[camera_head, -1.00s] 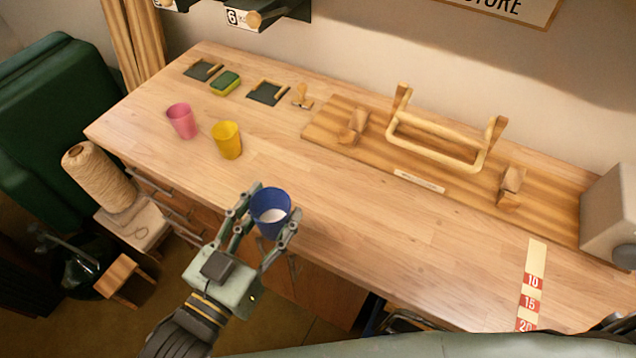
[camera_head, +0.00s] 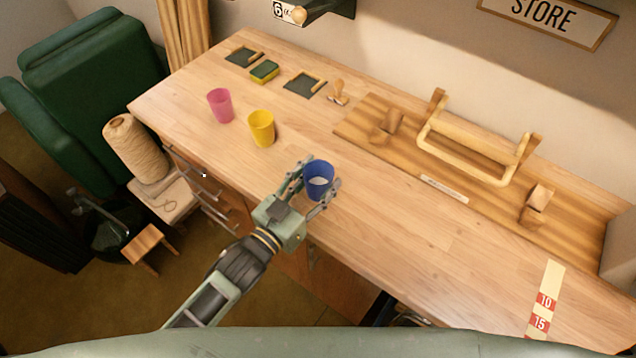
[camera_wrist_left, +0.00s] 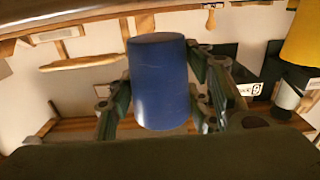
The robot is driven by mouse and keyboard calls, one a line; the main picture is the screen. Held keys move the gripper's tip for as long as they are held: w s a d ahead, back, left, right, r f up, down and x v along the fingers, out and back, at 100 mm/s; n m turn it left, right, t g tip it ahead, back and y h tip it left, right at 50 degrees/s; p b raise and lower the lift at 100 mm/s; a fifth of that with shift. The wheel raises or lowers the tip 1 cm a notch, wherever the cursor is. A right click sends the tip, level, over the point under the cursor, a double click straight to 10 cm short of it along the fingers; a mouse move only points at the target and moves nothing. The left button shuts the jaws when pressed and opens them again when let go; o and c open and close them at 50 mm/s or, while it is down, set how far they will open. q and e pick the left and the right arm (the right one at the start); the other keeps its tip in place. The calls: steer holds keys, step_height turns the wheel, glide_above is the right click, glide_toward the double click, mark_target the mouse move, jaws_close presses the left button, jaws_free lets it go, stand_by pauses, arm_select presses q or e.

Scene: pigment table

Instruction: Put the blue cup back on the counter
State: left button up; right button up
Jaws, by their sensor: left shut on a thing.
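The blue cup (camera_head: 319,181) is upright in my left gripper (camera_head: 318,190), with something white inside it. My left gripper is shut on the cup, one finger on each side. The cup is over the front part of the wooden counter (camera_head: 400,230); I cannot tell whether its base touches the top. In the left wrist view the blue cup (camera_wrist_left: 160,85) fills the middle between the fingers. My right gripper is not in view.
A yellow cup (camera_head: 261,129) and a pink cup (camera_head: 220,106) stand on the counter to the left. A wooden board with a handled frame (camera_head: 465,150) lies at the back. A numbered strip (camera_head: 546,300) lies at the right. The counter around the blue cup is clear.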

arm_select(q)
steer(key=shift+f, duration=1)
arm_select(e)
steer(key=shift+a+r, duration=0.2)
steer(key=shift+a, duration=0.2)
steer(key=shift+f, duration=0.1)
arm_select(q)
steer(key=shift+f, duration=0.2)
steer(key=o, duration=1.3)
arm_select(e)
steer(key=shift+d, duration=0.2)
